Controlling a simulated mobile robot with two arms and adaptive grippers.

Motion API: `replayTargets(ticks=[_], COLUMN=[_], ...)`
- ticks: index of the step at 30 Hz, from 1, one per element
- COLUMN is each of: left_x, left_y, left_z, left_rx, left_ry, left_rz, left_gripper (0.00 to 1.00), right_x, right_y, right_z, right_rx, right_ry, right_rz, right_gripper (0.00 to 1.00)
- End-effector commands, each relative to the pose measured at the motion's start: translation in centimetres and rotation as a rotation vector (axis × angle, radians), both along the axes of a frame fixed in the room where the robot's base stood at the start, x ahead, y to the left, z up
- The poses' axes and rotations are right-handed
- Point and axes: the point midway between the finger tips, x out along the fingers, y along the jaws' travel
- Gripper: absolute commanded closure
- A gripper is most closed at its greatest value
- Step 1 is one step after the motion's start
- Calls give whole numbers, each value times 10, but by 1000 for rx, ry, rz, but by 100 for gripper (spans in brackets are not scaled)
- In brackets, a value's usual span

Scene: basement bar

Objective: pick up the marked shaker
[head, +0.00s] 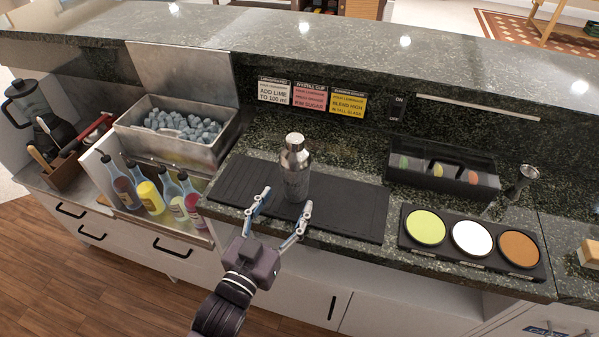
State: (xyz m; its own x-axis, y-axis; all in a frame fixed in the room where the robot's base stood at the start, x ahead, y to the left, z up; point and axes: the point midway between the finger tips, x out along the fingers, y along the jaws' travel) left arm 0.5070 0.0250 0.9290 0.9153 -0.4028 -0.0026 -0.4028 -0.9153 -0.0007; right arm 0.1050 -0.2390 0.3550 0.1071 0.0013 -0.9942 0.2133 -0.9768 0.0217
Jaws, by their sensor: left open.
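A metal cocktail shaker (295,170) stands upright on a black bar mat (345,208) on the dark stone counter. Its body is silver and mottled, with a narrower cap on top. Any mark on it is too small to make out. My left gripper (279,209) is open just in front of the shaker. Its two fingers point toward the shaker's lower part, one to each side. I cannot tell whether a finger touches it. My right gripper does not show.
A metal ice bin (170,146) and several bottles (150,193) are at left. A black caddy (440,184), a tray of three coloured discs (405,240) and a jigger (523,180) are at right. The mat beside the shaker is clear.

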Motion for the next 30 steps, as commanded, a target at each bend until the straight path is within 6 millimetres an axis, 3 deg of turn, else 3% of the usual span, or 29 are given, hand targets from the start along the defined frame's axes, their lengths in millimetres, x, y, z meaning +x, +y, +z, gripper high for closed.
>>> replayTargets(ticks=[10, 15, 24, 30], left_x=[42, 61, 65, 65], left_y=[-16, -24, -26, -26], left_z=[6, 4, 2, 2], left_rx=[-1, 0, -1, -1], left_ry=[-1, -1, 1, 1], left_rz=[0, 0, 0, 0], left_gripper=[38, 38, 38, 60], right_x=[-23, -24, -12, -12], right_y=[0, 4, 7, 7], right_z=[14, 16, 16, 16], right_rx=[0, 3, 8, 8], right_ry=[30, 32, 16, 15], right_rz=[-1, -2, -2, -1], right_gripper=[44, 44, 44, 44])
